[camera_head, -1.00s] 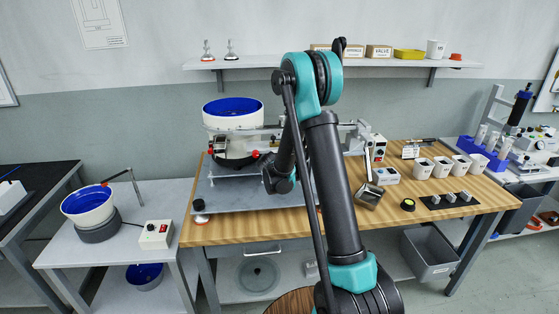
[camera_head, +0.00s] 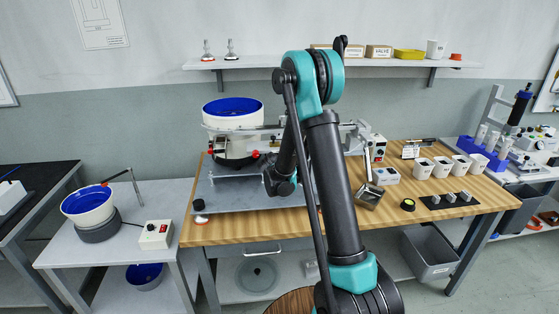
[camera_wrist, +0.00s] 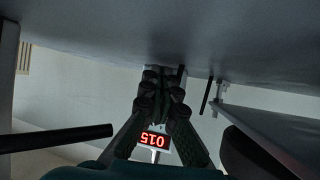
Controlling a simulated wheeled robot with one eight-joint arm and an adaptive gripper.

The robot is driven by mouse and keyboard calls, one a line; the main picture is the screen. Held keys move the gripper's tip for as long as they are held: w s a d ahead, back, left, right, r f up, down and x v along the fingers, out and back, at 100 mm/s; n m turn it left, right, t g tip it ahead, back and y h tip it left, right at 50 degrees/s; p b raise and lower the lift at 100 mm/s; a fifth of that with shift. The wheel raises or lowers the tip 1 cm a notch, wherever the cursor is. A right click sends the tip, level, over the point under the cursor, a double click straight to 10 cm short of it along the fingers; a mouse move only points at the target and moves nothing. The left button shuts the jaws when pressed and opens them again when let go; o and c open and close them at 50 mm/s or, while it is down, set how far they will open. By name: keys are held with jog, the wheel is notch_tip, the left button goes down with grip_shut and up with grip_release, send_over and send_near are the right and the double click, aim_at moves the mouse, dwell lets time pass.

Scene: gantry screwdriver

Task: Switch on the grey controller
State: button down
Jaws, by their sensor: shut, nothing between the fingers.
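In the head view, a pale box with a red switch (camera_head: 156,235) sits on the left side table. Another pale box (camera_head: 385,175) lies on the wooden bench, right of my arm. A box with a red and green front (camera_head: 377,148) stands behind it. I cannot tell which of these is the grey controller. In the wrist view, a pale unit with lit red digits (camera_wrist: 155,141) shows upside down, partly behind my fingers. My gripper (camera_wrist: 165,72) is shut and empty beside a grey surface. In the head view my gripper is hidden by my arm.
A bowl feeder with a blue inside (camera_head: 233,107) stands above a grey plate (camera_head: 235,198) on the bench. A smaller blue bowl (camera_head: 88,203) is on the side table. White cups (camera_head: 443,167) stand at the right. A grey bin (camera_head: 430,258) is below the bench.

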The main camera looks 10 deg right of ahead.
jog(key=shift+s+d, duration=0.15)
jog(key=shift+s, duration=1.1)
jog(key=shift+s+d, duration=0.15)
jog(key=shift+s, duration=1.1)
jog(key=shift+a, duration=0.1)
